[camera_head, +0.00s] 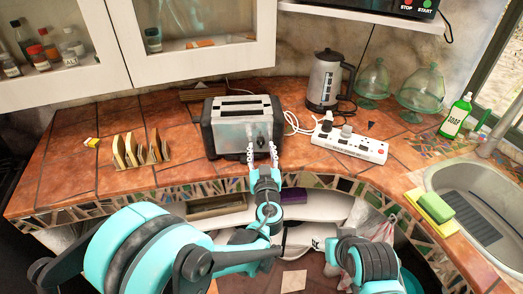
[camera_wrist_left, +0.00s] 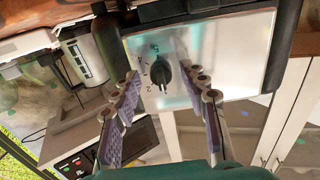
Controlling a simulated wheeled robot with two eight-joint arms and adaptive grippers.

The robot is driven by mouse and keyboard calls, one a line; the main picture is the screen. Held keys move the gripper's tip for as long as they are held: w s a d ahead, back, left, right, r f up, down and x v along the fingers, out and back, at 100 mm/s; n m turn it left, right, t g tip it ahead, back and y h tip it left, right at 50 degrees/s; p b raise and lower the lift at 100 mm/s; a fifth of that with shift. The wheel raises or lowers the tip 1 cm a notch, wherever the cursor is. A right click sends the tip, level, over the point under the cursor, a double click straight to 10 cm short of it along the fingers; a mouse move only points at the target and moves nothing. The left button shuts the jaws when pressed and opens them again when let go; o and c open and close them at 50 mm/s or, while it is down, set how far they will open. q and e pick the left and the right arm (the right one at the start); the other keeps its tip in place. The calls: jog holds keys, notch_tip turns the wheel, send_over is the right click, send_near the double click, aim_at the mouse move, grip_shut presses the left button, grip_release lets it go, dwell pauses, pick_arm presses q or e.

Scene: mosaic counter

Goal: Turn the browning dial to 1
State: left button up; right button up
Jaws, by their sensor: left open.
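The silver and black toaster (camera_head: 226,124) stands on the tiled counter, its front facing me. In the left wrist view its shiny front panel (camera_wrist_left: 238,60) carries the black browning dial (camera_wrist_left: 161,73), with small numbers around it, some hard to read. I cannot tell for sure which number the dial points to. My left gripper (camera_head: 262,152) is just in front of the toaster's front. In the left wrist view my left gripper (camera_wrist_left: 161,92) is open, its fingers apart on either side of the dial, with nothing between them touching it clearly. My right gripper is not in view.
A toast rack (camera_head: 140,152) with bread stands left of the toaster. A white power strip (camera_head: 347,146), a kettle (camera_head: 323,82) and glass domes (camera_head: 421,90) stand to the right. The sink (camera_head: 480,190) is at the far right. Cabinets (camera_head: 200,48) hang above.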

pick_arm(q)
jog(key=s, duration=1.1)
jog(key=shift+s+d, duration=0.4)
jog(key=shift+d, duration=0.05)
jog(key=shift+a, duration=0.1)
jog(key=s+a+f+g+y, duration=0.1)
jog(key=a+f+g, duration=0.15)
jog(key=a, duration=0.55)
jog(key=s+a+f+g+y, duration=0.15)
jog(key=a+g, duration=0.25)
jog(key=a, duration=0.4)
jog(key=s+a+f+g+h, duration=0.1)
jog(key=s+g+h, duration=0.1)
jog(key=s, duration=0.4)
jog(key=s+a+f+m+g+h, duration=0.1)
jog(key=s+g, duration=0.1)
jog(key=s, duration=0.5)
jog(key=shift+s+a+f+h, duration=0.15)
jog(key=shift+a+h, duration=0.2)
jog(key=shift+a, duration=0.05)
